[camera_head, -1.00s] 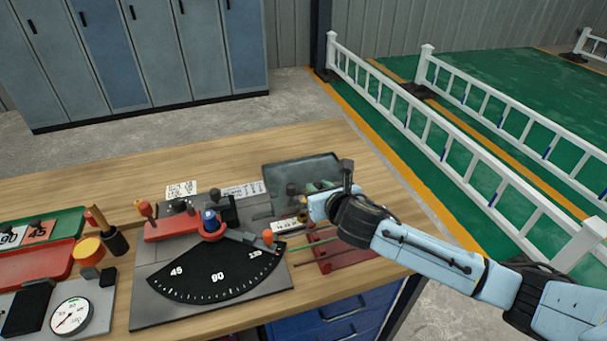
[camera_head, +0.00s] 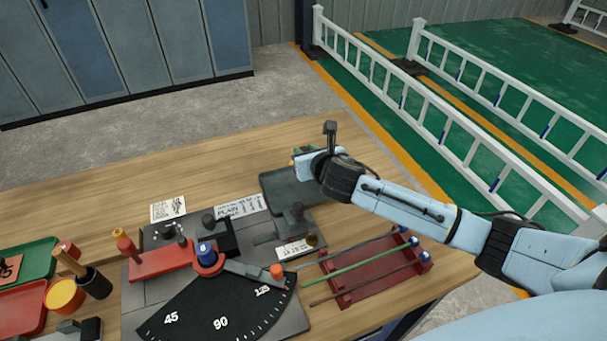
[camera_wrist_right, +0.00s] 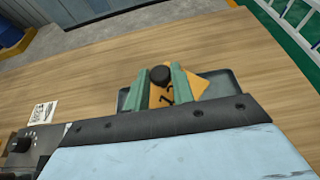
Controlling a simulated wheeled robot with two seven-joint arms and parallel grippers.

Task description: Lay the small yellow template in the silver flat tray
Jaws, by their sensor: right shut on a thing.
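My right gripper (camera_head: 302,160) is over the dark grey flat tray (camera_head: 277,187) at the back right of the bench. In the right wrist view its two green fingers (camera_wrist_right: 160,88) are shut on the small yellow template (camera_wrist_right: 196,82). The template is flat, with a black knob and dark digits, partly hidden by the fingers. The tray also shows in the wrist view (camera_wrist_right: 224,86) beneath and beside the template. I cannot tell whether the template touches the tray. My left gripper is not in view.
A bending plate with a black angle dial (camera_head: 215,310) and red arm stands left of the tray. A red rack (camera_head: 375,277) with several rods lies in front. Paper labels (camera_head: 168,208) lie on the wood. Bare bench lies behind the tray.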

